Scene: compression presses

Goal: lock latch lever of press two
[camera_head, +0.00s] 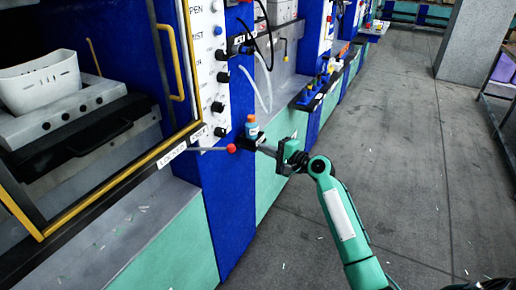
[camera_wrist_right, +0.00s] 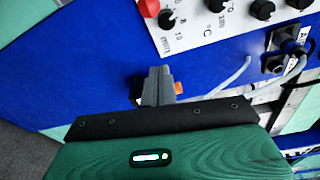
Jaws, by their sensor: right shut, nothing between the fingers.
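The latch lever is a thin metal rod ending in a red ball (camera_head: 231,148). In the head view it lies almost level across the lower front corner of the near press (camera_head: 85,190), beside a white label. My right gripper (camera_head: 262,148) is just right of the red ball and apart from it, with its fingers pointing left toward the press. In the right wrist view the fingers (camera_wrist_right: 158,82) are shut and empty, in front of the blue panel. My left gripper is out of view.
A small blue bottle with an orange cap (camera_head: 251,127) stands just behind my right gripper. A white control panel (camera_head: 208,70) with black knobs is above the lever. A yellow-edged door frame (camera_head: 120,180) borders the press. The grey floor (camera_head: 400,150) at right is clear.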

